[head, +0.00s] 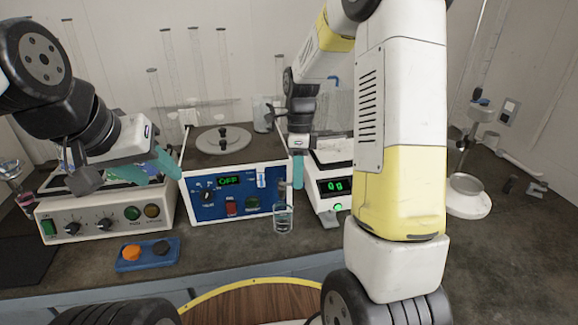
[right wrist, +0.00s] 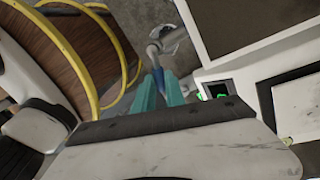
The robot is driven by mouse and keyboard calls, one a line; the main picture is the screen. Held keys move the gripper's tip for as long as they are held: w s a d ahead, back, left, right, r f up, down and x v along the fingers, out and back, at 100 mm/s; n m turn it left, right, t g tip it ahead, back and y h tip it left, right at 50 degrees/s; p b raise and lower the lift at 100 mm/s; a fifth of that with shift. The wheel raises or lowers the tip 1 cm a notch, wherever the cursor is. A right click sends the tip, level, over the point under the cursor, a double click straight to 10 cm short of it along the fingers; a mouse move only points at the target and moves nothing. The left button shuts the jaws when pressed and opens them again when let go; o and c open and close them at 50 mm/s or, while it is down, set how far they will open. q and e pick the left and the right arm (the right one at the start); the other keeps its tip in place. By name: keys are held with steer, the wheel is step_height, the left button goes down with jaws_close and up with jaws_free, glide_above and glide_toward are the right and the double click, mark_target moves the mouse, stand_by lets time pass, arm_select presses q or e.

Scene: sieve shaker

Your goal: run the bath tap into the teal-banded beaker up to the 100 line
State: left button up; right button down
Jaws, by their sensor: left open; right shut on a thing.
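The beaker (head: 283,220) is a small clear glass standing upright on the bench, at the front right of the blue water bath (head: 230,200). Its level and marks are too small to read. The bath tap (head: 283,188) is above the beaker. My right gripper (head: 298,172) is at the tap. My left gripper (head: 148,170) is open and empty, over the left instrument.
A white instrument with dials (head: 105,215) stands left of the bath, and a balance (head: 333,190) right of it. A blue tray (head: 147,254) with an orange and a black piece lies in front. Glass cylinders stand behind. The bench front centre is clear.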

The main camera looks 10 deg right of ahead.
stand_by(0.8)
steer(key=n, duration=0.1)
steer(key=w+n, duration=0.1)
steer(key=n, duration=0.1)
steer(key=shift+w+r+n+h, duration=0.1)
steer(key=shift+w+n+h, duration=0.2)
steer(key=shift+h, duration=0.1)
steer(key=c, duration=1.4)
jaws_free()
steer(key=r, duration=0.2)
steer(key=w+r, duration=0.1)
steer(key=r, duration=0.4)
steer(key=shift+w+r, duration=0.2)
steer(key=shift+r, duration=0.1)
